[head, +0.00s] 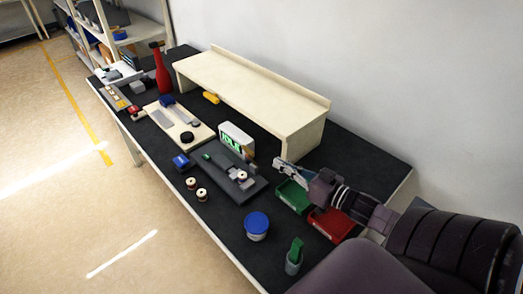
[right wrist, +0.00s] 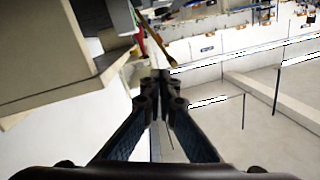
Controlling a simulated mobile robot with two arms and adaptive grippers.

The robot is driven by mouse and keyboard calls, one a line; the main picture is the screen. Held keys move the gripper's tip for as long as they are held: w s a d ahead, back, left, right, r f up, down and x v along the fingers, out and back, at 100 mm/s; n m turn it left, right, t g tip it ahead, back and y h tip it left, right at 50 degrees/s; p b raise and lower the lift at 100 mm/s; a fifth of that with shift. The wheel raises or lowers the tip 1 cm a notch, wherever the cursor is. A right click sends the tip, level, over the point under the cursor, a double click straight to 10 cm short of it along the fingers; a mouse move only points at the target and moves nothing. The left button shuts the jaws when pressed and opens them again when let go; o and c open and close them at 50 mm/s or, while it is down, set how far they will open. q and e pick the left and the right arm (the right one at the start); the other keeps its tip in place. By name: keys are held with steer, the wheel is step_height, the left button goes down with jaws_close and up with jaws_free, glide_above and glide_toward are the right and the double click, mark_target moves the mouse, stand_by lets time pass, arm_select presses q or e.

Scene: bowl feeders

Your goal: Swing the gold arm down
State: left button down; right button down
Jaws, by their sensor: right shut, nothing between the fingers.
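A dark grey base plate (head: 222,188) lies on the bench. It carries a small pale metal fixture (head: 241,176) and a green part (head: 206,156). I cannot make out a gold arm clearly on it. In the right wrist view a thin brown-gold strip (right wrist: 157,42) shows beyond the fingertips; I cannot tell what it belongs to. My right gripper (head: 279,162) is shut and empty, above the bench to the right of the base plate, near the riser's front end. Its closed fingers show in the right wrist view (right wrist: 161,90). My left gripper is not in view.
A display box (head: 236,138) with green lettering stands behind the plate. A cream riser (head: 250,85) runs along the back. Green (head: 293,196) and red (head: 331,226) bins lie below my right arm. A blue-lidded tub (head: 257,225) and spools (head: 202,195) stand at the front.

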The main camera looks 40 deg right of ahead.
steer(key=s+d+r+m+y, duration=0.25)
steer(key=d+m, duration=0.25)
steer(key=m, duration=0.3)
steer(key=w+a+f+m+b, duration=0.1)
steer(key=w+a, duration=0.5)
steer(key=w, duration=0.4)
steer(key=shift+w+a+g+h, duration=0.2)
steer(key=shift+a+g+h, duration=0.15)
steer(key=shift+g, duration=0.05)
